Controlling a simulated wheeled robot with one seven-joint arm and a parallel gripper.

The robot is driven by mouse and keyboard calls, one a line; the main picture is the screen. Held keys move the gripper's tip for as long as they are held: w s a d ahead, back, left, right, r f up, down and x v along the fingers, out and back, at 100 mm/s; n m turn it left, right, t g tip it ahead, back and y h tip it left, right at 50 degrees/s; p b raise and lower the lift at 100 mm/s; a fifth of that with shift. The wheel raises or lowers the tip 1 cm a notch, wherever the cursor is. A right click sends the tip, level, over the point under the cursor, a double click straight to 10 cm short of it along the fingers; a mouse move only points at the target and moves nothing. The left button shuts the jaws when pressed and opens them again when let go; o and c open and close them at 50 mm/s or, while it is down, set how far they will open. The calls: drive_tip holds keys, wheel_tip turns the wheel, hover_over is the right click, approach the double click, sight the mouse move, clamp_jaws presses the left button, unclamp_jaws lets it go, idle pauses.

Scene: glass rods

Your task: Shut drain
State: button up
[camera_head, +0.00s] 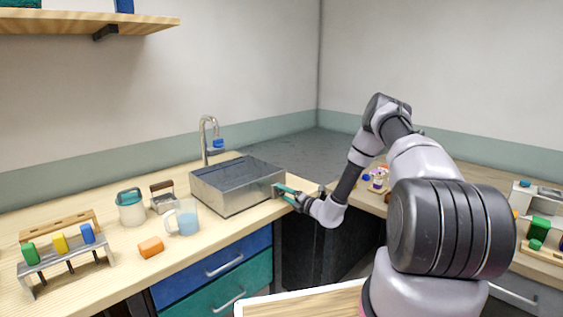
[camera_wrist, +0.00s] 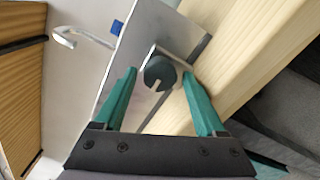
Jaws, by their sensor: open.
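The steel sink box (camera_head: 232,187) stands on the wooden counter, with the tap (camera_head: 208,138) behind it. My gripper (camera_wrist: 159,76) is open, with one teal finger on each side of the knob. I cannot tell whether the fingers touch it. In the head view my gripper (camera_head: 279,188) is at the sink's right front corner, and the knob cannot be made out there.
Left of the sink stand a jug of blue liquid (camera_head: 183,218), a lidded jar (camera_head: 131,208) and a rack with coloured pieces (camera_head: 66,256). An orange block (camera_head: 151,247) lies in front.

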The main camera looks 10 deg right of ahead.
drive_tip(key=n, duration=0.6)
drive_tip(key=shift+f+n, duration=0.1)
drive_tip(key=shift+n, duration=0.3)
drive_tip(key=n, duration=0.7)
drive_tip(key=shift+n, duration=0.4)
drive_tip(key=v, duration=1.1)
drive_tip(key=s+a+r+n+g+y, duration=0.1)
drive_tip(key=s+a+r+n+g, duration=0.2)
drive_tip(key=r, duration=0.5)
drive_tip(key=s+a+r+n+g+y, duration=0.2)
drive_tip(key=a+r+n+g, duration=0.2)
drive_tip(key=r+n, duration=0.2)
drive_tip(key=s+a+r+n+g+y, duration=0.1)
drive_tip(key=s+a+r+n+g, duration=0.2)
drive_tip(key=r, duration=0.7)
drive_tip(key=shift+s+a+n+g+y, duration=0.35)
drive_tip(key=shift+a+n+g, duration=0.2)
drive_tip(key=shift+n, duration=0.35)
